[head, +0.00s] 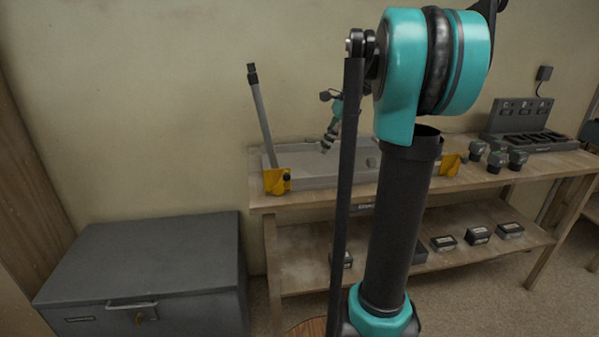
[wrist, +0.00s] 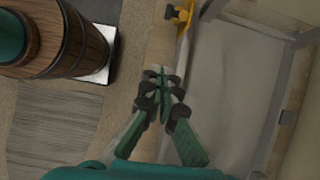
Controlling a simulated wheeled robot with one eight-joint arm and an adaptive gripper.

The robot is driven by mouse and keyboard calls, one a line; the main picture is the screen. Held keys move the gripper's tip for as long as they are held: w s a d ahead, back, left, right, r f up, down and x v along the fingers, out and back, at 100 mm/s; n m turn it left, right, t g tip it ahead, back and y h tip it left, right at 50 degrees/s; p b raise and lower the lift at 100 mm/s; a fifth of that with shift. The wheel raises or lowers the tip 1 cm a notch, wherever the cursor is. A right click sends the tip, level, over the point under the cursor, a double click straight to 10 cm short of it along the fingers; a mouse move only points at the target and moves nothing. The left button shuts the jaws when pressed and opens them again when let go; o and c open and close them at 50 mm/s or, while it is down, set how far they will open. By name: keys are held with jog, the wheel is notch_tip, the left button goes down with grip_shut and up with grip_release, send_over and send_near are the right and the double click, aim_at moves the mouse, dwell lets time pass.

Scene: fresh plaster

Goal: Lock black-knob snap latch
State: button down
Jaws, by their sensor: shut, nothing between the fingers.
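A yellow bracket (head: 275,184) with a small black knob (head: 287,177) sits at the left front corner of a grey tray-like unit on the bench; I take it for the snap latch. A grey lever with a dark grip (head: 260,115) stands up behind it, leaning left. The bracket also shows at the top of the wrist view (wrist: 184,20), with a dark knob (wrist: 168,12) at its left. My gripper (wrist: 162,72) is shut and empty, apart from the latch, above the bench's front edge. In the head view my gripper (head: 327,146) is small and partly hidden behind my arm.
The grey unit (head: 325,182) lies on a wooden bench (head: 300,199). A second yellow bracket (head: 449,165) is at its right. Dark-topped tools (head: 496,158) and a charger rack (head: 530,140) stand farther right. A grey chest (head: 150,265) is at lower left. Small boxes (head: 478,235) lie on the lower shelf.

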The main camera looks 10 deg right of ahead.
send_near(283, 182)
jog(key=d+f, duration=0.1)
jog(key=s+d+f, duration=0.1)
jog(key=f, duration=0.1)
jog(key=s+d+f, duration=0.1)
jog(key=d+f, duration=0.1)
jog(key=shift+f, duration=0.2)
jog(key=shift+a+r, duration=0.2)
jog(key=shift+a, duration=0.35)
jog(key=shift+a+r, duration=0.15)
jog(key=shift+a, duration=0.35)
jog(key=shift+a+r, duration=0.1)
jog(key=shift+a, duration=0.55)
jog(key=shift+a+r+h, duration=0.2)
jog(key=shift+a+h, duration=0.05)
jog(key=shift+h, duration=0.05)
